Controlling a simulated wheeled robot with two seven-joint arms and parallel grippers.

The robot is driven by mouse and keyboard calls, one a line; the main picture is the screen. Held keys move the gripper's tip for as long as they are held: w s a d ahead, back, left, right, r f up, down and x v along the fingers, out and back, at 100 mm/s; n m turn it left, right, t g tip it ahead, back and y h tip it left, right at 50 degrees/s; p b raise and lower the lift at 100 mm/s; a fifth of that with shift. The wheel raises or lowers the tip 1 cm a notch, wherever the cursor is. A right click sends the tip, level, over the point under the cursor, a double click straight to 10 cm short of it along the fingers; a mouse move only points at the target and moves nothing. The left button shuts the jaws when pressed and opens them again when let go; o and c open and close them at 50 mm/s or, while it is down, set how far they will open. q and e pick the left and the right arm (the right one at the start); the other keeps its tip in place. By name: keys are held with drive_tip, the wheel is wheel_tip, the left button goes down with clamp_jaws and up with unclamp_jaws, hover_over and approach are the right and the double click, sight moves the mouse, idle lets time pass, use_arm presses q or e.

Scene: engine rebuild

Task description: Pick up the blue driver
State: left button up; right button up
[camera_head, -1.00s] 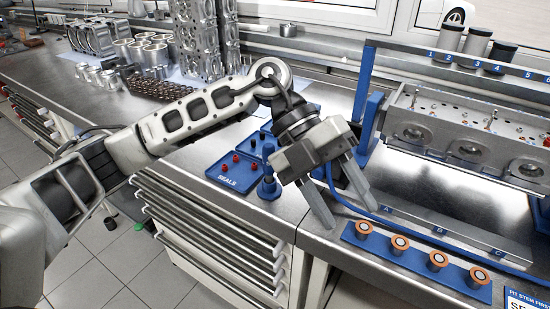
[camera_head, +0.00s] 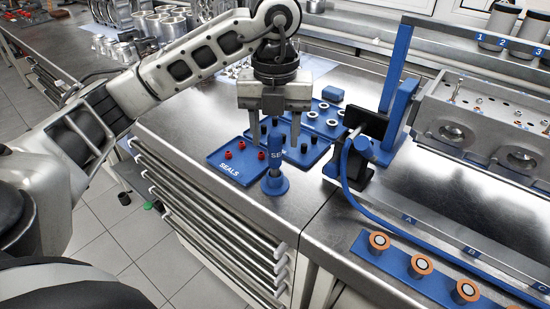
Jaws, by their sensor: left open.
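The blue driver (camera_head: 275,172) stands upright on the metal bench, in front of the blue seal trays, with a wide round foot and a narrower shaft. My left gripper (camera_head: 275,143) points down and is open. Its two fingers show to the left and right of the driver's upper part in the picture. I cannot tell whether the fingers are level with the shaft or behind it, and no contact is clear. My right gripper is not in view.
A blue SEALS tray (camera_head: 222,172) with red seals lies left of the driver; another blue tray (camera_head: 316,152) lies behind it. A blue hose (camera_head: 354,193) and a black-and-blue fixture (camera_head: 368,135) are to the right. A blue strip (camera_head: 392,262) holds several copper-ringed parts.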

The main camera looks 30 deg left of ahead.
sight(275, 156)
use_arm(q)
drive_tip(key=shift+a+f, duration=0.1)
drive_tip(key=shift+f, duration=2.8)
clamp_jaws()
